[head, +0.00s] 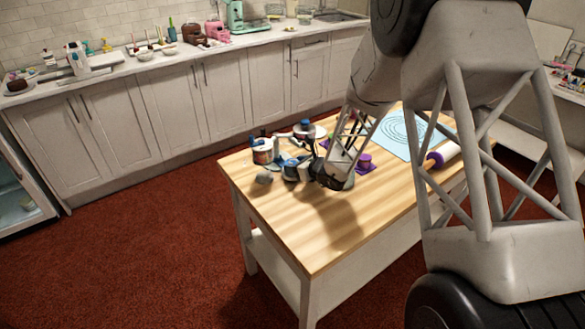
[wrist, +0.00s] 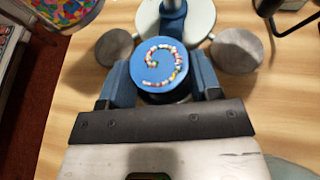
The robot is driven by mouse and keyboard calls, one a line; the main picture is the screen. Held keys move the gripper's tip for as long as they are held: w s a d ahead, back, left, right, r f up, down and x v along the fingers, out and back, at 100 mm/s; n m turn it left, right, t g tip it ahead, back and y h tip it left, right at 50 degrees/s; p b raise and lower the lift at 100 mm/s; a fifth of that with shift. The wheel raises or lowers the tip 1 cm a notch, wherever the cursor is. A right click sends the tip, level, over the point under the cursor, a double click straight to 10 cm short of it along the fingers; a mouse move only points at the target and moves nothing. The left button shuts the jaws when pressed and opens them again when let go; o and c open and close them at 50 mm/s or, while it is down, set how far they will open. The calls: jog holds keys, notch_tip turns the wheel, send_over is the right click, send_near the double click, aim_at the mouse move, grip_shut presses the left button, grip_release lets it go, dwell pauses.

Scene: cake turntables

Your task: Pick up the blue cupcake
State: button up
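The blue cupcake (wrist: 159,69) has a round blue top with a curl of coloured sprinkles. In the wrist view it sits between the two blue fingers of my gripper (wrist: 162,76), one on each side. The fingers are close to its sides, but I cannot tell whether they press on it. Its lower part is mostly hidden below its top. In the head view my gripper (head: 318,172) is low over the wooden table, among the clustered items. I cannot single out the cupcake there.
The wooden table (head: 300,225) is bare toward its front. A pale turntable (wrist: 203,14) with a blue post stands just beyond the cupcake, with a round grey piece on each side. A light blue mat (head: 410,133) and a rolling pin (head: 443,155) lie at the right.

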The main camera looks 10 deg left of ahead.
jog(key=c, duration=0.3)
jog(key=shift+c, duration=0.2)
jog(key=shift+r, duration=0.15)
jog(key=shift+r, duration=1.7)
jog(key=s+d, duration=0.3)
jog(key=s, duration=0.4)
jog(key=s+d+r, duration=0.1)
jog(key=s+d, duration=0.1)
jog(key=s, duration=0.6)
jog(key=shift+d+r, duration=0.15)
jog(key=shift+d, duration=0.25)
